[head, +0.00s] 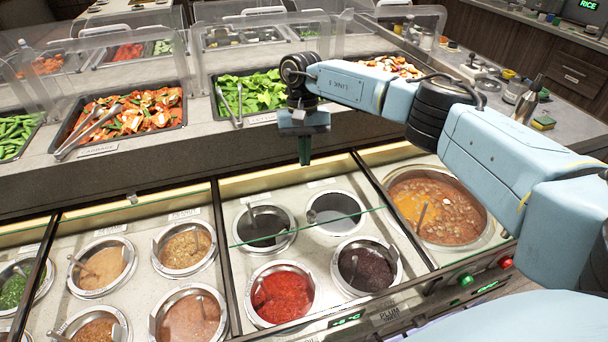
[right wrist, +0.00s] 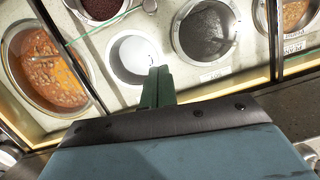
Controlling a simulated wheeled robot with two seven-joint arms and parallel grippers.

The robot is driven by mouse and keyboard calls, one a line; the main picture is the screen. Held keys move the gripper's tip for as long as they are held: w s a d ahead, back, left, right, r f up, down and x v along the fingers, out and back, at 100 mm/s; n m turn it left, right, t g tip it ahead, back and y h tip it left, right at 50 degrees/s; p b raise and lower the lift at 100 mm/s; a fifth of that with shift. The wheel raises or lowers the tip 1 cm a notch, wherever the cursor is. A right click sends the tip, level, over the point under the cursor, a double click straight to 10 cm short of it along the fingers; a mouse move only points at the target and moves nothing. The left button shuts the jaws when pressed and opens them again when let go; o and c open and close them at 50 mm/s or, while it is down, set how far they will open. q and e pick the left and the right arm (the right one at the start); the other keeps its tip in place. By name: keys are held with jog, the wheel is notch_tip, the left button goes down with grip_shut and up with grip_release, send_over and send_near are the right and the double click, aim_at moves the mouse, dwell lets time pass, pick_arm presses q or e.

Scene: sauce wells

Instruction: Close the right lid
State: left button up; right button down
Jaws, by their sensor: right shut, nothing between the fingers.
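The right lid (head: 303,228) is a clear glass pane over the middle bay in the head view. Its greenish edge crosses that bay about halfway, between the back and front sauce wells. The pane is hard to see, so its full extent and any handle are unclear. My right gripper (head: 305,160) is shut and empty, pointing down near the back rim of this bay, apart from the glass edge. In the right wrist view its green fingertips (right wrist: 157,82) overlap the picture near a pale well (right wrist: 132,58). My left gripper is not in view.
A glass lid with a small knob (head: 132,198) is over the left bay. A soup pot (head: 440,205) stands right of the middle bay. Food trays and clear guards stand behind. The front panel carries green and red buttons (head: 506,263). My right arm spans the upper right.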

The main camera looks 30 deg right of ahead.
aim_at(309, 209)
jog(key=p+x, duration=0.1)
jog(key=x, duration=0.7)
jog(key=shift+s+f, duration=0.25)
jog(key=shift+f, duration=0.1)
jog(key=shift+s+a+r+p, duration=0.15)
jog(key=shift+s+a+p, duration=0.25)
jog(key=shift+s+p, duration=0.4)
jog(key=shift+s+a+p, duration=0.35)
jog(key=shift+s+p, duration=0.1)
jog(key=shift+s, duration=0.4)
jog(key=shift+s+a, duration=0.1)
